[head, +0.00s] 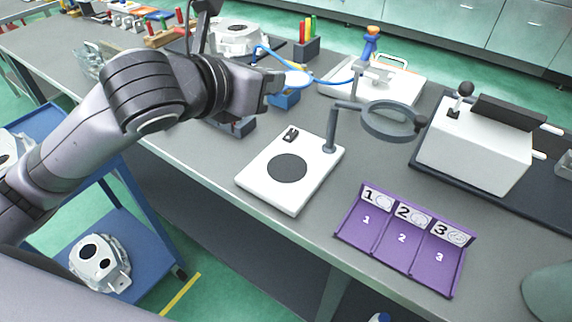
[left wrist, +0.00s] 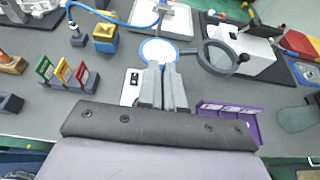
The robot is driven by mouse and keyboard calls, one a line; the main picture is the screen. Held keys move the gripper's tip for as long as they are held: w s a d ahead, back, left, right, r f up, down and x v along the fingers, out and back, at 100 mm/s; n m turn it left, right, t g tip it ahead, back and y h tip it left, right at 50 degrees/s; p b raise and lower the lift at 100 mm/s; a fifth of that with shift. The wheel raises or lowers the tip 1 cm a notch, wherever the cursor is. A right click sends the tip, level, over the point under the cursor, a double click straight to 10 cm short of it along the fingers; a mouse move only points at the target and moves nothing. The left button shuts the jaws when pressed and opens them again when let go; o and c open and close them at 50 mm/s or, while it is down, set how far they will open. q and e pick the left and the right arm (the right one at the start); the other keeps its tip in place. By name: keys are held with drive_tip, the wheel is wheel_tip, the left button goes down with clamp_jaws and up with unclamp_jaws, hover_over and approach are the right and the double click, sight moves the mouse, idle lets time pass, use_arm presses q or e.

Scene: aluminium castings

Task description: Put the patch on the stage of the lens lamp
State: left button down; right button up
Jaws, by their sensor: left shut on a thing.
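My left gripper (head: 277,87) is shut on the patch (head: 298,78), a flat white disc with a blue rim. In the left wrist view the patch (left wrist: 158,50) sticks out past the tips of my closed fingers (left wrist: 164,72). The lens lamp has a white base (head: 265,192) with a round dark stage (head: 288,168), which is bare. Its grey lens ring (head: 418,127) stands on a post at the base's back right corner. The gripper is above the bench, behind the lamp base in the head view. My right gripper is not in view.
A purple tray (head: 371,228) with slots numbered 1 to 3 lies right of the lamp. A white machine (head: 470,160) with a black lever stands at the right. A blue hose (head: 335,83) curves behind the patch. Bench top between lamp and tray is clear.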

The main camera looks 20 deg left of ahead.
use_arm(q)
drive_tip(key=b, duration=0.3)
hover_over(271, 184)
wheel_tip(271, 184, down, 15)
drive_tip(key=shift+d+f, duration=0.1)
wheel_tip(271, 184, down, 3)
drive_tip(key=shift+f+b, duration=0.2)
drive_tip(key=shift+b, duration=0.4)
drive_tip(key=shift+f, duration=0.45)
drive_tip(key=c, duration=1.3)
unclamp_jaws()
